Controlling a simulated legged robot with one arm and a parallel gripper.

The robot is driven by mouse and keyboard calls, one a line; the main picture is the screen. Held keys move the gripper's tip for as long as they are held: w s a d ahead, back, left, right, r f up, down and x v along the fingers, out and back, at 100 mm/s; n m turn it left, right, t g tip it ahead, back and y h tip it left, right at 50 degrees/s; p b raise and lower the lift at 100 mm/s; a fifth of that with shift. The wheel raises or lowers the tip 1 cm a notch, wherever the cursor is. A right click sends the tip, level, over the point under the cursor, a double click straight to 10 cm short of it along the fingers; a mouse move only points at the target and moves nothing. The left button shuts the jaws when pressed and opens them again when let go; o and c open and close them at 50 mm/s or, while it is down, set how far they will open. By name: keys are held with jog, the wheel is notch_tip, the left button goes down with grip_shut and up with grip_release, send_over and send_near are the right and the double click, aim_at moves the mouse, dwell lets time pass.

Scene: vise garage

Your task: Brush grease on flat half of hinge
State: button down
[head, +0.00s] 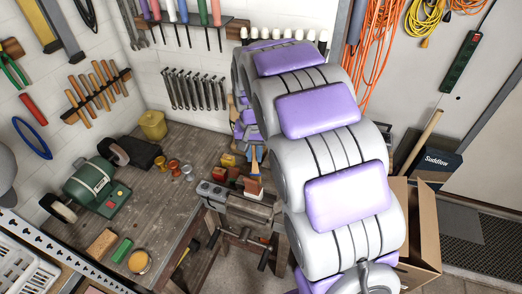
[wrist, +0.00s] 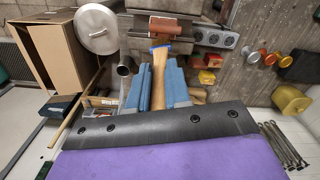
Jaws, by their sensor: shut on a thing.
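My gripper (wrist: 158,82) has blue fingers shut on the wooden handle of a brush (wrist: 160,72). The brush has a blue band, and its far end reaches over the grey bench vise (wrist: 196,24). A reddish-brown piece (wrist: 167,28) shows at that end; I cannot tell whether it is bristles or a separate part. In the head view the brush (head: 254,166) points down over the vise (head: 248,207), close to its jaws. My arm hides part of this area. I cannot make out the hinge or its flat half clearly. An open tin with yellow-orange contents (head: 139,261) stands on the bench, front left.
The wooden workbench (head: 170,195) holds a green bench grinder (head: 88,185), a yellow canister (head: 153,125) and small orange and metal pieces (head: 172,166). Tools hang on the walls. An open cardboard box (head: 425,225) stands on the floor to the right.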

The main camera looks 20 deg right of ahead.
jog(key=shift+d+f, duration=0.5)
jog(key=shift+d, duration=0.05)
jog(key=shift+s+d+f, duration=0.15)
jog(key=shift+s+f, duration=0.05)
jog(key=shift+s, duration=0.05)
jog(key=shift+w+a+f, duration=0.1)
jog(key=shift+w+a, duration=0.15)
jog(key=shift+a, duration=0.3)
jog(key=shift+w+a, duration=0.2)
jog(key=shift+a, duration=0.35)
jog(key=shift+s+d, duration=0.15)
jog(key=shift+d, duration=0.3)
jog(key=shift+s+a, duration=0.15)
jog(key=shift+a, duration=0.1)
jog(key=shift+w, duration=0.25)
dwell(0.4)
jog(key=shift+a, duration=0.15)
